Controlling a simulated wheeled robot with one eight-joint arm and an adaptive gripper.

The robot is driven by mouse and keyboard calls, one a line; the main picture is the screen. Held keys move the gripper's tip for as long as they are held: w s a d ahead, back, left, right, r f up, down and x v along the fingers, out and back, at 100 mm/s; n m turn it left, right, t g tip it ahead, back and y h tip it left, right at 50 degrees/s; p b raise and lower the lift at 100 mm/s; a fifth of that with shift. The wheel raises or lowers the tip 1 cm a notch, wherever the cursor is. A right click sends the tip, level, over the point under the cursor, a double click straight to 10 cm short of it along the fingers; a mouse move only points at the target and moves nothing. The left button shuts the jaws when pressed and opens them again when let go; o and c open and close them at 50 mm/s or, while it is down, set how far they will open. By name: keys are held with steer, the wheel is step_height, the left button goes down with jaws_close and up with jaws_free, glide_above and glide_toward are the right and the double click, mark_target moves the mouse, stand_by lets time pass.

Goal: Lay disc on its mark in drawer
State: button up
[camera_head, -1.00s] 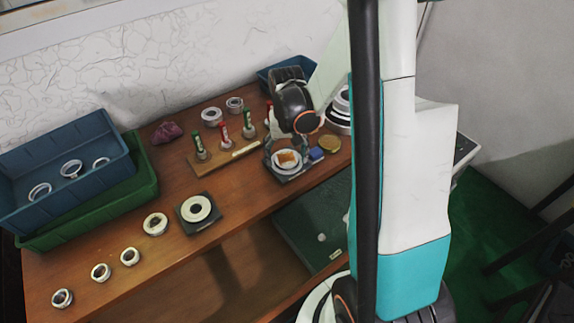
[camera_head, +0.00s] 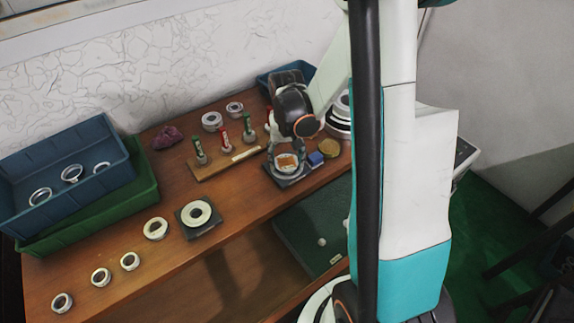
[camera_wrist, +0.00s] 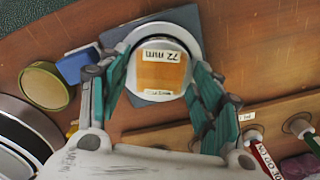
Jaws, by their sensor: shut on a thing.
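The disc (camera_head: 288,161) is a silver round piece with a tan patch; in the wrist view the disc (camera_wrist: 163,48) shows a "72 mm" label. It is at a dark square plate (camera_head: 291,181) on the wooden bench; I cannot tell whether it still touches the plate. My gripper (camera_head: 287,169) is shut on the disc; in the wrist view its teal-padded fingers (camera_wrist: 160,75) are on both sides of the rim. The open drawer (camera_head: 306,236) below the bench front has a green floor, a small white spot and a label. The disc's mark cannot be made out.
A blue block (camera_head: 316,158) and a brass round (camera_head: 328,147) are close to the right of the plate. A wooden rack (camera_head: 222,165) with red and green markers stands left. Several bearing rings, a ring on a dark plate (camera_head: 199,217) and stacked bins (camera_head: 70,170) are farther left.

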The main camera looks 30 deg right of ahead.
mark_target(286, 162)
steer(key=shift+r+p, duration=1.5)
steer(key=shift+r, duration=0.85)
